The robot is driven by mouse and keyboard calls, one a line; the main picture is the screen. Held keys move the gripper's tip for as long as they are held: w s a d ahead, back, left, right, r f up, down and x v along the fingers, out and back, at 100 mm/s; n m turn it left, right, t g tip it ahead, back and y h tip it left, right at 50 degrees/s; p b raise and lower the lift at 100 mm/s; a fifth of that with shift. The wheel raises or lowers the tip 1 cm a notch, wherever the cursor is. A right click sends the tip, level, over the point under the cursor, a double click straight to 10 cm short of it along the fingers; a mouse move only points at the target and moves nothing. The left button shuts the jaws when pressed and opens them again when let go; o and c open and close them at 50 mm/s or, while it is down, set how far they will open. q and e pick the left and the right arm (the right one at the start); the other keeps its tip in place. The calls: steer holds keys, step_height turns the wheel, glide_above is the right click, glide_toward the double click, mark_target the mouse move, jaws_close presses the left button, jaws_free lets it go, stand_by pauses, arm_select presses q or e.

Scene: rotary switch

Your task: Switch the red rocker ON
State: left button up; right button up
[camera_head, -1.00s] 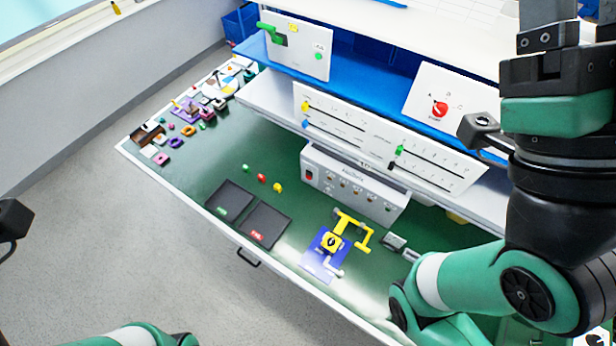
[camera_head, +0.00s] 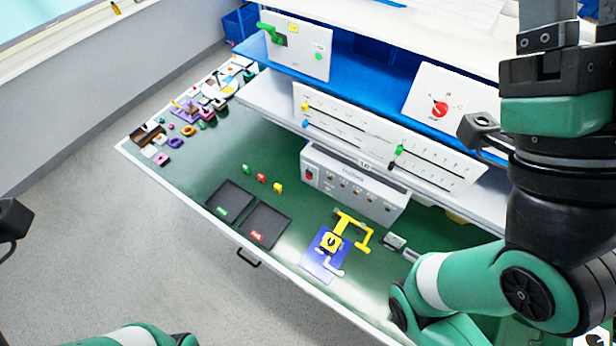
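The red rocker (camera_head: 309,176) is a small red switch at the left end of the front of a grey-white panel box (camera_head: 352,187) on the green bench. Which way it is tipped is too small to tell. A row of small switches lies to its right on the same box. My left gripper (camera_head: 12,222) shows only as a dark part at the left edge, far from the rocker; its fingers are not clear. My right arm fills the right side, and a dark finger part of my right gripper (camera_head: 482,128) shows in front of the shelf, away from the rocker. Its opening is unclear.
A slider panel (camera_head: 385,137) stands above and behind the box. A red-knob panel (camera_head: 445,101) and a green-lever panel (camera_head: 296,45) stand higher. Two dark trays (camera_head: 231,201) and a yellow crank device (camera_head: 333,241) lie in front. Small coloured blocks (camera_head: 262,178) lie left of the box.

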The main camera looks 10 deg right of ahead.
jaws_close()
stand_by(1.6)
